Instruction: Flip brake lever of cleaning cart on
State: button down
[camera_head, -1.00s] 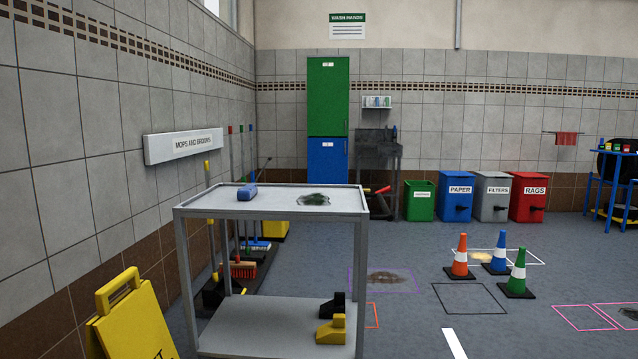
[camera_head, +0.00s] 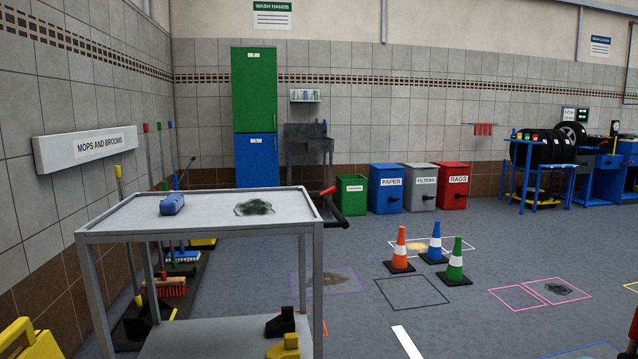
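The grey metal cleaning cart (camera_head: 205,235) stands left of centre, with a top tray and a lower shelf. A blue block, perhaps a brush or sponge (camera_head: 172,204), and a dark green smudge (camera_head: 254,207) are on its top. A black bar like a push handle (camera_head: 335,213) sticks out at its far right end. A small red piece (camera_head: 327,191), possibly the brake lever, sits by that bar; its setting cannot be told. My gripper is not in view.
A yellow floor sign (camera_head: 18,340) stands at the lower left. Cones (camera_head: 436,246) stand on the floor right of the cart. Bins (camera_head: 385,190) line the back wall. A dark and red thing cut off at the right edge (camera_head: 633,335) is unclear. Floor right of the cart is mostly free.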

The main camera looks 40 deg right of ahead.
aim_at(329, 190)
jog(key=z, duration=0.55)
jog(key=i, duration=0.65)
jog(key=z, duration=0.75)
